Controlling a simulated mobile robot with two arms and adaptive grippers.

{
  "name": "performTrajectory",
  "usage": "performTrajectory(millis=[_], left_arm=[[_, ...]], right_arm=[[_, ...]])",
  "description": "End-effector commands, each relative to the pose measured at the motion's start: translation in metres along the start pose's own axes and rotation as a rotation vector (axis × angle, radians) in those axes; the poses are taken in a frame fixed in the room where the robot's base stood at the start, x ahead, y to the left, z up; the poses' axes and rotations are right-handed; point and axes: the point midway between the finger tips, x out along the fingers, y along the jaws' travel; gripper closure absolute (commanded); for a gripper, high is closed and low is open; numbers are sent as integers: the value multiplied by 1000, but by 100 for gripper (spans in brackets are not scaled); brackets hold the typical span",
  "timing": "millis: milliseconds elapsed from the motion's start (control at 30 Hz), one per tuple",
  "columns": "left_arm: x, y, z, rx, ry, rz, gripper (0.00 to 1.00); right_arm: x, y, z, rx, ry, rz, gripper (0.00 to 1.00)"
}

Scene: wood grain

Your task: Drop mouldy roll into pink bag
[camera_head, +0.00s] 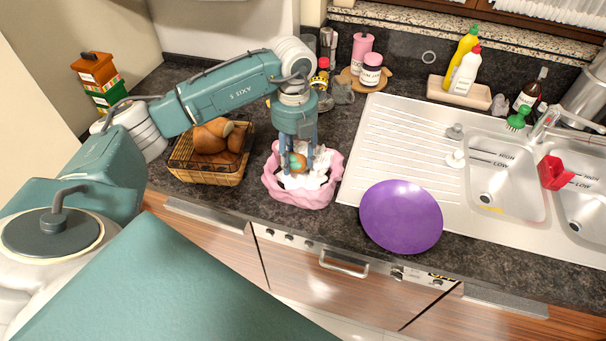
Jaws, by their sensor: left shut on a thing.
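My left gripper (298,162) points down over the open pink bag (303,198) on the dark counter. It is shut on the mouldy roll (297,163), a small brown roll with a greenish patch. The roll is between the fingers at the bag's mouth, above white crumpled contents in the bag. I cannot tell whether the roll touches these contents. My right gripper is not in view.
A wicker basket (184,173) with several brown rolls stands just left of the bag. A purple plate (401,217) lies to the right, overlapping the steel sink's drainboard (395,141). Jars and bottles stand along the back wall.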

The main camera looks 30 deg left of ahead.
Motion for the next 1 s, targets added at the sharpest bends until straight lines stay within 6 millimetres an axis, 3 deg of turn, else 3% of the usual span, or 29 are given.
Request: performTrajectory(millis=[267, 300, 400, 700, 800, 1000], left_arm=[[2, 0, 0, -1, -1, 0, 79], [2, 0, 0, -1, -1, 0, 49], [2, 0, 0, -1, -1, 0, 35], [2, 0, 0, -1, -1, 0, 35], [0, 0, 0, -1, -1, 0, 35], [-22, 0, 2, -1, -5, -2, 35]], right_arm=[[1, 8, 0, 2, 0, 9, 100], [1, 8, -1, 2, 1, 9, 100], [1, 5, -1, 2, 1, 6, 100], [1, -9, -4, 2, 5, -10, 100], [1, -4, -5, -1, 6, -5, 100], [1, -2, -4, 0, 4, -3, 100]])
